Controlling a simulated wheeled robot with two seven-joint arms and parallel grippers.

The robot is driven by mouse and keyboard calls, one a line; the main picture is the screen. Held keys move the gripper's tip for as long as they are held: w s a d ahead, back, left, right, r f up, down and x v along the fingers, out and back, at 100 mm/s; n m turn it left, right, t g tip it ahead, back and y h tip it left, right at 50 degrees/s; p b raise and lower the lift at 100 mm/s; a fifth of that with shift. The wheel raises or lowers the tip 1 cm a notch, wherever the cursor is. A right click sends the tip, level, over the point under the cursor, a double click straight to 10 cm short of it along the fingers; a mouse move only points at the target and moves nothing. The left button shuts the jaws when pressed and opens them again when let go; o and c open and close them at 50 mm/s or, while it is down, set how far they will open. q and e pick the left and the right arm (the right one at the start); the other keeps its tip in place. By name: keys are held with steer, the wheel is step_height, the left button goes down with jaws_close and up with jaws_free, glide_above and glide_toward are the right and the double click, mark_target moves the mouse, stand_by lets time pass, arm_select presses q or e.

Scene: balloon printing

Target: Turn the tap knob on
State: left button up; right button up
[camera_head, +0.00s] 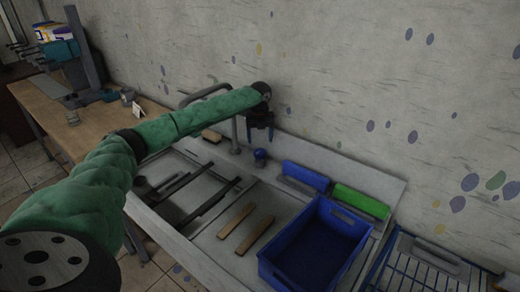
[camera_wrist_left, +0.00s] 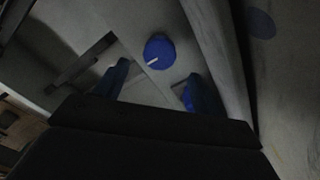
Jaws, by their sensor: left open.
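The tap knob (camera_head: 260,154) is a small blue round knob on the back ledge of the sink, beside the foot of the grey tap (camera_head: 236,132). In the left wrist view the knob (camera_wrist_left: 159,51) shows a white mark on its top and lies ahead, between my two fingers. My left gripper (camera_head: 260,131) is above the knob, pointing down; its fingers (camera_wrist_left: 150,95) are apart with nothing between them. The fingers do not touch the knob in the wrist view. My right gripper is not in either view.
A blue brush (camera_head: 304,178) and a green brush (camera_head: 360,202) lie on the ledge to the right. A blue crate (camera_head: 313,252) and wooden-handled tools (camera_head: 236,220) sit in front. A wooden workbench (camera_head: 100,119) stands at left. The wall rises close behind the knob.

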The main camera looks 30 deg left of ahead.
mark_target(260, 151)
arm_select(q)
steer(key=shift+f+p, duration=1.2)
steer(key=shift+f, duration=2.05)
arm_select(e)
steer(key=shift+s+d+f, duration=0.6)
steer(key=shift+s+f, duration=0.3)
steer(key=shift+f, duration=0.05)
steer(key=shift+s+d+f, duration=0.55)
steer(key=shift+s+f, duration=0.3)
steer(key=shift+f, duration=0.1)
arm_select(q)
steer(key=shift+c, duration=0.4)
steer(key=c, duration=0.7)
steer(key=shift+c, duration=0.9)
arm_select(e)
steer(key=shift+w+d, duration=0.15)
